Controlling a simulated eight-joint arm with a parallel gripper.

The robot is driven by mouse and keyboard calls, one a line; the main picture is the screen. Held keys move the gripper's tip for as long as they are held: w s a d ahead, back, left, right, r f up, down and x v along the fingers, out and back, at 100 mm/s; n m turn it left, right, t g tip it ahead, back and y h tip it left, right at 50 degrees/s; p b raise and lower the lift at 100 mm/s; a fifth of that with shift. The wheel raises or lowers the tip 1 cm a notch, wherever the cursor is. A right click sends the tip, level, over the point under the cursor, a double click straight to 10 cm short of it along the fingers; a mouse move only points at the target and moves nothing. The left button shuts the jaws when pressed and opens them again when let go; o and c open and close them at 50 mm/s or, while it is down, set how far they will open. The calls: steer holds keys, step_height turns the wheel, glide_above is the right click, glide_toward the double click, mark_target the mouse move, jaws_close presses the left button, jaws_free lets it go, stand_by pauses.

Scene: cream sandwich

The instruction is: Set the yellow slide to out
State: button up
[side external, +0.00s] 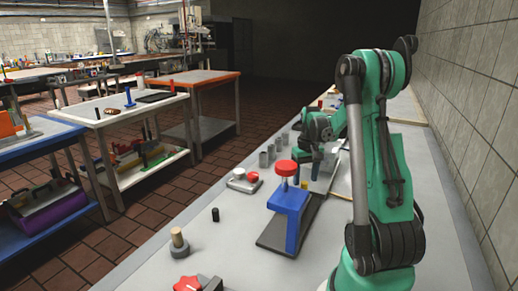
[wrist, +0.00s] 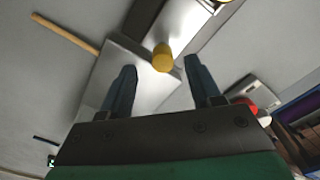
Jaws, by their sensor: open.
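The yellow slide shows in the wrist view as a yellow rounded knob (wrist: 162,58) on a flat silver metal plate (wrist: 150,90) with a rail-like metal strip beyond it. My gripper (wrist: 160,68) points down over it, its two dark blue fingers apart. The knob lies between and slightly beyond the fingertips in the picture; I cannot see either finger touching it.
A blue press with a red top (side external: 290,205) stands just in front of my gripper. A grey box with a red knob (side external: 245,179) sits to the left, with several grey cylinders behind. A wooden stick (wrist: 66,34) lies beside the plate.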

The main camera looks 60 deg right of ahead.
steer(key=shift+r, duration=2.05)
steer(key=w+a+r+n+t+h, duration=0.1)
steer(key=w+a+r+n, duration=0.1)
steer(key=w+a, duration=0.35)
steer(key=w+a+r+n+t+h, duration=0.1)
steer(key=w+a+r+n+t, duration=0.1)
steer(key=a, duration=0.7)
steer(key=a+n+t+y, duration=0.2)
steer(key=a+n+t, duration=0.2)
steer(key=a, duration=1.1)
steer(key=shift+a+r+n, duration=0.15)
steer(key=shift+a+n, duration=0.1)
steer(key=shift+n, duration=0.25)
